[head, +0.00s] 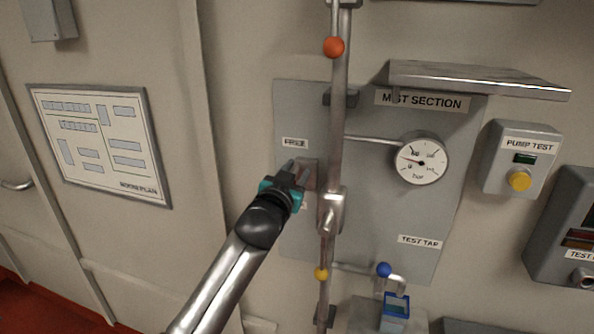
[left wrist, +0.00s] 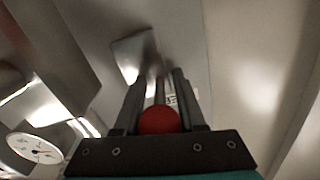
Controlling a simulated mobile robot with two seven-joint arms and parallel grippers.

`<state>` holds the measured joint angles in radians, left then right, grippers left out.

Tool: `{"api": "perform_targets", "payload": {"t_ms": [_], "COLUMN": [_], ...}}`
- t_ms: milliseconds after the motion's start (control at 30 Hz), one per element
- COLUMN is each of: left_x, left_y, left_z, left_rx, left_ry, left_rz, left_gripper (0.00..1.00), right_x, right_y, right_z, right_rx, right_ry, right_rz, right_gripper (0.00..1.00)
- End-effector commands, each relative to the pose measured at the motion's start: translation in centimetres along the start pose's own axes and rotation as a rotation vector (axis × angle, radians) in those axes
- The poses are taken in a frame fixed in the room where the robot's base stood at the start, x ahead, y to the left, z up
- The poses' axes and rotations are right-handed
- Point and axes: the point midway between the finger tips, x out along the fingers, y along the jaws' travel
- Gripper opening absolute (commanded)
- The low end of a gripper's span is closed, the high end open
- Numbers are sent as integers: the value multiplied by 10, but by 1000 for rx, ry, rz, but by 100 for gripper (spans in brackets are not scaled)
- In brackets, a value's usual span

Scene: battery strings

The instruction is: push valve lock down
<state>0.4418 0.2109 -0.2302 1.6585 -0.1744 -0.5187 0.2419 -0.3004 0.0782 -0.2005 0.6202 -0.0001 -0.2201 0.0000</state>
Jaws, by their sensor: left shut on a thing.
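My left gripper (head: 302,172) reaches up to the grey panel, left of the vertical pipe. In the left wrist view its two dark fingers (left wrist: 158,102) are shut on a red rounded knob (left wrist: 158,121), which sits between them close to the palm. In the head view the gripper hides this knob. The knob appears to belong to the valve lock at the small plate (head: 311,176) beside the pipe. A small label (head: 295,142), seemingly reading "FREE", is just above the gripper. Another label below is mostly hidden. My right gripper is in neither view.
A pressure gauge (head: 421,158), metal shelf (head: 478,80) and blue ball (head: 384,269) are farther right.

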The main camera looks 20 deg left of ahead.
Motion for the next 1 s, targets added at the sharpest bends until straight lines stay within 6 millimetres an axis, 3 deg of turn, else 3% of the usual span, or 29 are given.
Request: {"api": "perform_targets", "payload": {"t_ms": [733,1000], "left_x": [0,0], "left_y": [1,7], "left_z": [2,34], "left_rx": [0,-1], "left_ry": [-2,-8], "left_rz": [1,1], "left_gripper": [0,0], "right_x": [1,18], "right_y": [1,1], "right_z": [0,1], "right_rx": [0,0], "right_ry": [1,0], "right_rz": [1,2], "right_gripper": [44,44]}}
